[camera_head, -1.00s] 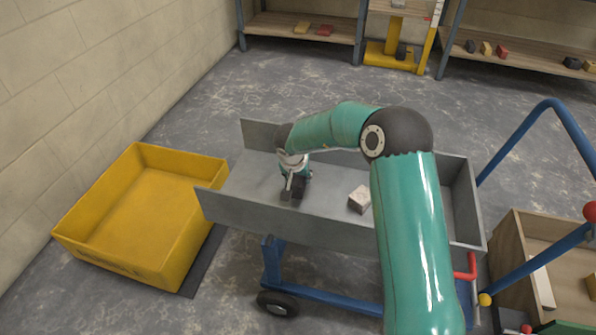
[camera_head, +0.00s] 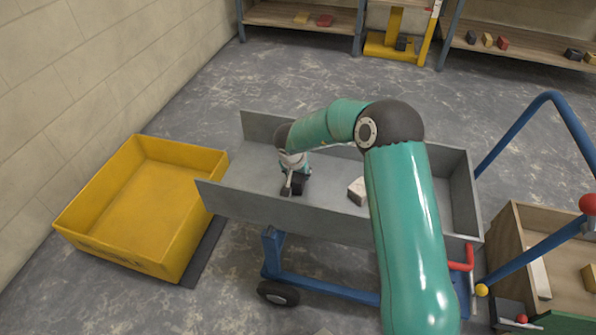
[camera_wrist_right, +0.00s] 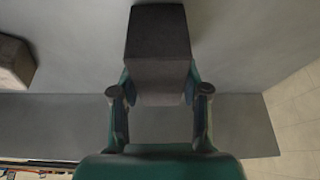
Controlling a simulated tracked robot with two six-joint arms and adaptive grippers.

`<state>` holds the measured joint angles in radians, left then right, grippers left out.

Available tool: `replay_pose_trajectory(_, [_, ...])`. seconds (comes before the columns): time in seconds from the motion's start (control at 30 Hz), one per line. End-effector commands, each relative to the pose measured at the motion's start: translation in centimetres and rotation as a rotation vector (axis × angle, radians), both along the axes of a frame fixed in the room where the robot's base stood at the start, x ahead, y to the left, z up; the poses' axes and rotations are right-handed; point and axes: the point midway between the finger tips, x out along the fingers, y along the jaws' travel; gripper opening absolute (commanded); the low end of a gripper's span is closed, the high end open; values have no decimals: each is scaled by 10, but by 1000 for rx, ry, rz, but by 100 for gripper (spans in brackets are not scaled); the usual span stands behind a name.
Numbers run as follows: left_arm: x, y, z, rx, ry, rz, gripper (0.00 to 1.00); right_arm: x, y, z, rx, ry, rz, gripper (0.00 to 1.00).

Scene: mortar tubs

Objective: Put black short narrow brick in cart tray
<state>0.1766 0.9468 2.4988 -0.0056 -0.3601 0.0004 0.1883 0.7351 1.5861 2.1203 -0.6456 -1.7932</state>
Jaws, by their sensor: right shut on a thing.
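My right gripper (camera_head: 293,190) is down inside the grey cart tray (camera_head: 250,207), toward its left end. It is shut on a black brick (camera_wrist_right: 158,42), which shows between the two fingers in the right wrist view. The right gripper also shows in the wrist view (camera_wrist_right: 160,100). My left gripper is not in view.
A pale speckled brick (camera_head: 357,191) lies in the tray, right of the gripper. A yellow tub (camera_head: 190,225) stands left of the cart. A wooden crate (camera_head: 508,240) is at the right. Shelves (camera_head: 520,50) with several bricks stand at the back.

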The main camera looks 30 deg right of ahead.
Motion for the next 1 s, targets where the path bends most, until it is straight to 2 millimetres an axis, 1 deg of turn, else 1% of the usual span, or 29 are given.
replay_pose_trajectory(0.17, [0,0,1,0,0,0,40,0,0,-3,-1,-1,0,0])
replay_pose_trajectory(0.2, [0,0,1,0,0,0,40,1,0,-3,-1,-1,0,52])
replay_pose_trajectory(0.33, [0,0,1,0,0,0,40,0,0,-3,-1,0,1,74])
replay_pose_trajectory(0.6, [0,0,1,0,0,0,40,0,0,-4,1,2,1,75])
replay_pose_trajectory(0.73, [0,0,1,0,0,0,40,-1,1,-1,0,0,1,75])
replay_pose_trajectory(0.87, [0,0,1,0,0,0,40,-3,5,12,-1,-2,3,75])
replay_pose_trajectory(1.0, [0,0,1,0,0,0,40,-9,12,35,0,-3,2,75])
